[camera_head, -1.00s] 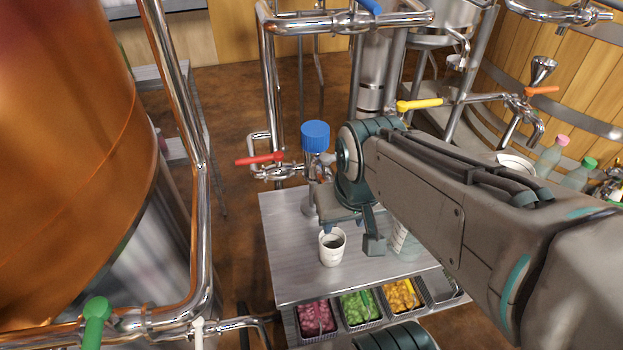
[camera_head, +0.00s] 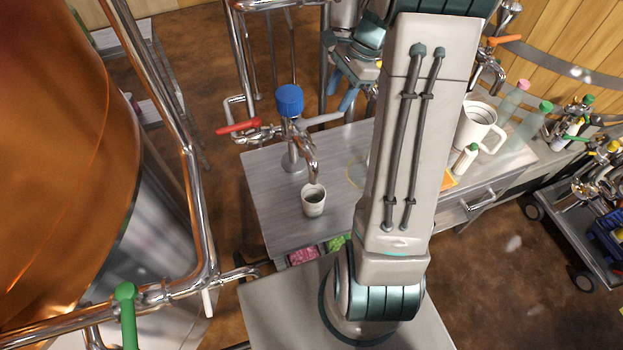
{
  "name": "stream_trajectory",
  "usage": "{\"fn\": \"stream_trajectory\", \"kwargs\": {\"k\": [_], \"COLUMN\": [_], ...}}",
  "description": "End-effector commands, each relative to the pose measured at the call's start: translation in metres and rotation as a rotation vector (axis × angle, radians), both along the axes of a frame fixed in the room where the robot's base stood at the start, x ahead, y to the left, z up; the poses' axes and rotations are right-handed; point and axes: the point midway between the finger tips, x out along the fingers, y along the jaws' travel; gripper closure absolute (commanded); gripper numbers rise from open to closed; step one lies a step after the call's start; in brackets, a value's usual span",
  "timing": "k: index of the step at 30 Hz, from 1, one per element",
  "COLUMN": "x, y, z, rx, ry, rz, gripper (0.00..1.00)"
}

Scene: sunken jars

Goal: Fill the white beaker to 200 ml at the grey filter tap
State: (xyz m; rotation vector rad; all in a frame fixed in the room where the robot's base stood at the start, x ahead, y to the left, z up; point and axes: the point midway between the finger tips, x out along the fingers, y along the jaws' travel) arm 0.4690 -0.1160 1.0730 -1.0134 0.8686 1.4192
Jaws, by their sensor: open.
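The white beaker (camera_head: 313,203) stands upright on the grey table, under the spout of a metal tap (camera_head: 308,150). Its inside looks greyish; I cannot read any level. The tap stands on a post with a blue cap (camera_head: 289,100), and a grey lever (camera_head: 322,119) reaches out to its right. No stream shows clearly between spout and beaker. My gripper (camera_head: 343,82) is open and empty, above and to the right of the tap, partly hidden behind my arm.
A red-handled valve (camera_head: 238,127) sits left of the tap. A large white jug (camera_head: 478,127) and a small green-capped bottle (camera_head: 465,160) stand on the right. Pipes surround a copper tank (camera_head: 60,150) at left. My arm covers the table's middle.

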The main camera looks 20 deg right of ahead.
Motion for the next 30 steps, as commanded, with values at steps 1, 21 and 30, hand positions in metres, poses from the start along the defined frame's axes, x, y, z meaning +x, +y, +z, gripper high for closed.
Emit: {"fn": "stream_trajectory", "kwargs": {"k": [1, 21, 30], "x": [0.004, 0.01, 0.01], "y": [-0.006, 0.01, 0.016], "z": [0.0, -0.067, -0.074], "rx": [0.012, 0.033, 0.032], "ry": [0.017, 0.041, 0.041], "rz": [-0.037, -0.1, -0.1], "gripper": [0.55, 0.55, 1.0]}}
